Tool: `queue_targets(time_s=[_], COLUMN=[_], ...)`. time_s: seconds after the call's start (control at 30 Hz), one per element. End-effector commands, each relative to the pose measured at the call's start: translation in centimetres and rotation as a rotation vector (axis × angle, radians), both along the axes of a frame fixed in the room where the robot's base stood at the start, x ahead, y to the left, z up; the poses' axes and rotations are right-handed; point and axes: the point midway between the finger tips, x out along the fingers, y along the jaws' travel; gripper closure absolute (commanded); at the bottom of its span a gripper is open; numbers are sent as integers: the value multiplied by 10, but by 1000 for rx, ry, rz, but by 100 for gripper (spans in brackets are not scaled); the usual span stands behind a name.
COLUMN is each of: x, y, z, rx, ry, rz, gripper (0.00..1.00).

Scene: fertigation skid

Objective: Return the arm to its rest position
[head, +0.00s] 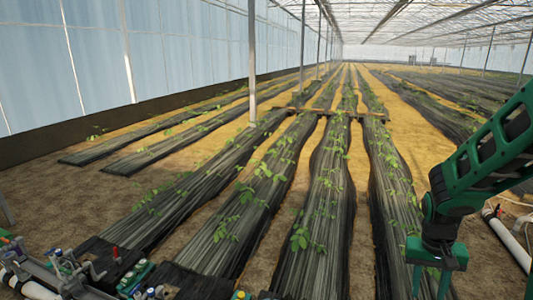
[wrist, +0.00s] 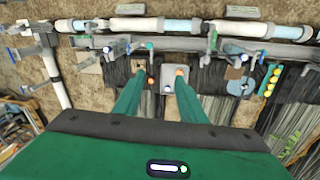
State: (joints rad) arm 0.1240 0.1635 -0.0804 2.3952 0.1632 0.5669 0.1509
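My gripper (head: 430,280) hangs from my green arm at the right of the head view, fingers pointing down. In the wrist view its two green fingers (wrist: 158,85) are spread apart with nothing between them. Below the fingertips lies part of the skid, with a grey plate (wrist: 182,77) carrying small knobs; the fingers appear apart from it, though the exact height is hard to tell.
White pipes (wrist: 180,26) and a grey rail with several valves (wrist: 115,44) cross the top of the wrist view. The skid's valves (head: 62,262) also show at the lower left of the head view. Plant rows (head: 265,180) stretch away; a post (head: 252,70) stands among them.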

Motion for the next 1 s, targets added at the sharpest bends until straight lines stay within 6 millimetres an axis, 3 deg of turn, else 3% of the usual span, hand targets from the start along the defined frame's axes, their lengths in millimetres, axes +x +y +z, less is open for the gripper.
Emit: queue_targets(time_s=[0.03,0.2,0.5,0.73,1.0], x=[-11,-52,-130,-178,-195], y=[-4,-8,-4,7,12], z=[16,56,107,126,131], rx=[3,25,87,137,159], ry=[-8,-10,-23,-35,-36], rz=[-13,-45,-93,-111,-114], gripper=[62,62,62,62,67])
